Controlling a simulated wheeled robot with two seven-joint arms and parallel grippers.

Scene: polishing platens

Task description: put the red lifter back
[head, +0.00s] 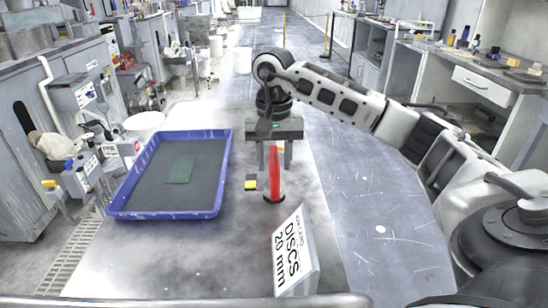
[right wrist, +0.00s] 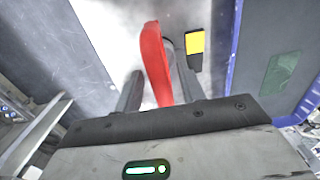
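The red lifter (head: 274,175) stands upright on the grey table, with a wider foot at its base. In the right wrist view the lifter (right wrist: 154,60) rises between my two fingers. My right gripper (head: 274,152) is above the lifter and points down over its top. In the right wrist view my right gripper (right wrist: 158,88) is open, with a clear gap between the lifter and the left-hand finger; the other finger is close to it. I cannot tell whether that finger touches. My left gripper is not in view.
A small yellow and black block (head: 250,184) lies just left of the lifter. A blue tray (head: 115,213) with a green pad (head: 180,169) is further left. A white sign reading "DISCS 20 mm" (head: 294,255) stands in front. The table's right side is clear.

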